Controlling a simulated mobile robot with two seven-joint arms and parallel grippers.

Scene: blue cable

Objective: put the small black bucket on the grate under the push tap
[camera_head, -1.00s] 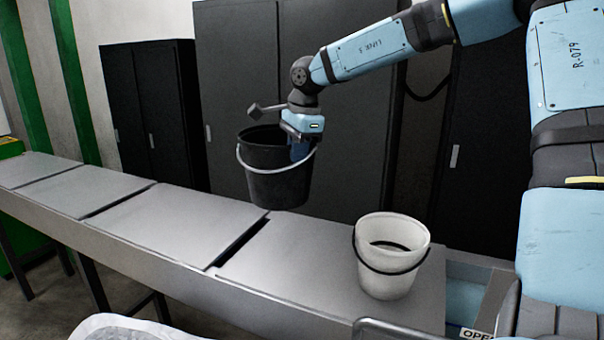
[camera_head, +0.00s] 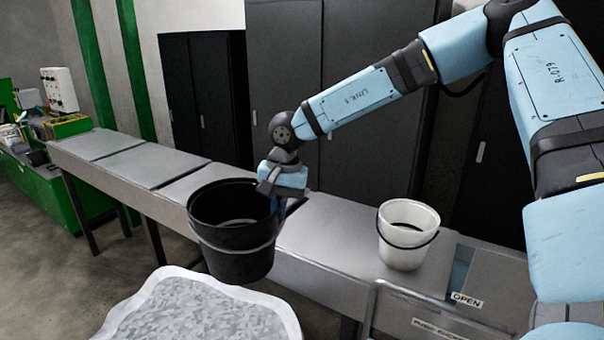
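The small black bucket (camera_head: 238,243) hangs upright in the air in front of the metal bench, with its pale handle down around its side. My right gripper (camera_head: 282,200) is at the bucket's right rim. Its fingers are mostly hidden by the bucket, but the bucket hangs from it with no other support in view. My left gripper is not in view. No grate and no push tap can be made out in this view.
A white bucket (camera_head: 407,235) with a black handle stands on the bench (camera_head: 325,240). A white-rimmed container of grey flakes (camera_head: 200,312) is below the black bucket. A metal rail (camera_head: 400,290) and an "OPEN" label (camera_head: 467,299) are at lower right. Dark cabinets stand behind.

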